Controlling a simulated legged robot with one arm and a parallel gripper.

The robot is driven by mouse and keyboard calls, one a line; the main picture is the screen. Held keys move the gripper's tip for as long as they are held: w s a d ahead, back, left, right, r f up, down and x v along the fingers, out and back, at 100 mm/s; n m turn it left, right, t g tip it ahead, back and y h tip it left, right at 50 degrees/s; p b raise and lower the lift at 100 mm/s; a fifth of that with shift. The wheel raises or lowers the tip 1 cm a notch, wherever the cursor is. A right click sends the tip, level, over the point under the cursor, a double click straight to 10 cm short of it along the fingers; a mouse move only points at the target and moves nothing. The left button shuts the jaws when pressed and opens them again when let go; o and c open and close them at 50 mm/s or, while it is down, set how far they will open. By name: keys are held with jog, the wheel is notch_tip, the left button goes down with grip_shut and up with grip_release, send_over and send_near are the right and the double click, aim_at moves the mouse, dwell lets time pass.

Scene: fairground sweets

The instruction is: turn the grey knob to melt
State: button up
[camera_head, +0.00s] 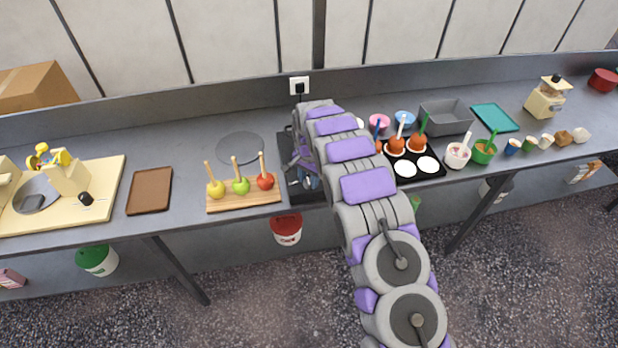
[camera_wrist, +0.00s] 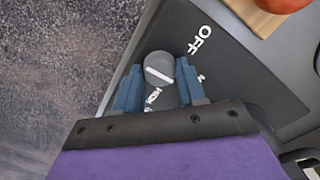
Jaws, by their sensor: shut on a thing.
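The grey knob (camera_wrist: 157,62) shows in the wrist view on a dark panel (camera_wrist: 225,85), with a white line across its face. White lettering OFF (camera_wrist: 201,40) is printed to the right of the knob. A second label is partly covered by my right finger, and a third, near the knob's lower side, is too small to read surely. My gripper (camera_wrist: 160,76) has its two blue fingers on either side of the knob, shut on it. In the head view my arm hides most of the dark hotplate unit (camera_head: 292,192) and the knob.
A wooden board (camera_head: 243,196) with apples on sticks stands close to the left of the unit. A black tray (camera_head: 432,157) with coated apples and several cups stand to the right. A brown tray (camera_head: 150,190) lies further left.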

aim_at(307, 180)
jog(key=shift+s+a, duration=0.1)
jog(key=shift+a, duration=0.05)
jog(key=o, duration=1.1)
jog(key=shift+a, duration=0.1)
jog(key=shift+c, duration=0.2)
jog(key=shift+r, duration=0.1)
jog(key=shift+r, duration=0.25)
notch_tip(307, 180, up, 16)
jog(key=p, duration=0.1)
jog(key=shift+r+p, duration=0.25)
jog(key=shift+p, duration=0.05)
